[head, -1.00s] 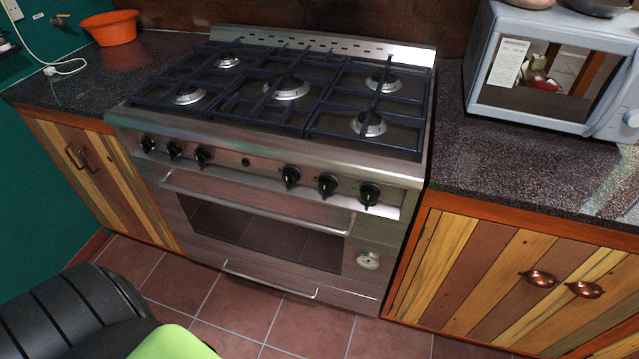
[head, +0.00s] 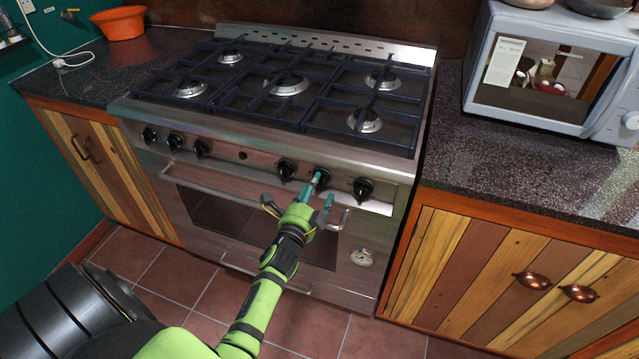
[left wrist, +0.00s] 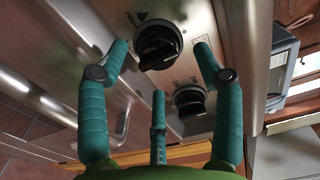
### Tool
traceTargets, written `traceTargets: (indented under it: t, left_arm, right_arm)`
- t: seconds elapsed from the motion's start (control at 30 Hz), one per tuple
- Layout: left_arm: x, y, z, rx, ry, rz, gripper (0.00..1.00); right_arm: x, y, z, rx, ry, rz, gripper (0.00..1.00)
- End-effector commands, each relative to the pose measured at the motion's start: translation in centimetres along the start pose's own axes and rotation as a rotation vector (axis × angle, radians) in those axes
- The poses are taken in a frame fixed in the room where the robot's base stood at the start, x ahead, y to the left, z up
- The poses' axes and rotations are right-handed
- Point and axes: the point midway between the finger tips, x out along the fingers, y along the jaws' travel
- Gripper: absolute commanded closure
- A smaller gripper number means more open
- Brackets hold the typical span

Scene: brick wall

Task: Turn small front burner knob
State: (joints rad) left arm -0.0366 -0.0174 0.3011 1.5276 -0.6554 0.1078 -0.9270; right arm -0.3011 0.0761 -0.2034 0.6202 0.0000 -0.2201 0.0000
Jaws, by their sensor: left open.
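The stove front (head: 243,168) carries a row of black knobs, three on the left and three on the right. My left gripper (head: 302,192) is open in front of the right group, close to its middle knob (head: 321,177). Beside that are the left knob (head: 287,170) and the right knob (head: 363,188) of this group. In the left wrist view, one black knob (left wrist: 158,46) lies between the spread teal fingertips of my gripper (left wrist: 161,52), and another knob (left wrist: 189,101) lies nearby. I cannot tell whether a finger touches. My right gripper is out of view.
An oven handle bar (head: 190,182) runs below the knobs, partly hidden by my arm. Burners and dark grates (head: 240,85) lie above. A microwave (head: 550,70) stands on the right counter (head: 480,170). An orange bowl (head: 120,24) sits at the back left.

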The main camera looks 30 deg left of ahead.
Motion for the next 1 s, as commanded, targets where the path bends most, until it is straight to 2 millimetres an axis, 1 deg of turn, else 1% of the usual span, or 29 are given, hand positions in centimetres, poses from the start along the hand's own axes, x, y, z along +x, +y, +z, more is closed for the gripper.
traceTargets:
  t: [0.03,0.2,0.33,0.53,0.57,0.6,0.67,0.7,1.0]
  left_arm:
    - [0.9,-0.1,0.0,-0.002,0.000,-0.001,0.33]
    - [2.6,0.0,0.0,-0.002,-0.001,0.001,0.33]
    - [3.0,0.1,0.0,-0.002,-0.001,0.002,0.33]
    - [3.0,0.1,0.0,-0.002,0.000,0.002,0.33]
    - [3.0,0.1,0.0,-0.003,0.000,0.002,0.41]
    - [3.0,0.1,0.0,-0.003,0.000,0.002,0.57]
    - [3.0,0.1,0.0,-0.003,0.000,0.002,0.81]
    - [3.0,0.1,0.0,-0.003,0.000,0.002,0.88]
    - [3.0,0.0,-0.1,-0.019,0.003,0.001,0.89]
  right_arm:
    - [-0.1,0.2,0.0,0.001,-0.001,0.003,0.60]
    - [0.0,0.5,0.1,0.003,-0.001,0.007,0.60]
    - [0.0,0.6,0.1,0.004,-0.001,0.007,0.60]
    - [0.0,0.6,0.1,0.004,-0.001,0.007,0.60]
    - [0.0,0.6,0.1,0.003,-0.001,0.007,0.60]
    - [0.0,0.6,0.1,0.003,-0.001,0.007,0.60]
    - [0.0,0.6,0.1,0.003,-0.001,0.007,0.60]
    - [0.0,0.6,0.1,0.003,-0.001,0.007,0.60]
    - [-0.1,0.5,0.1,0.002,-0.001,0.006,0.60]
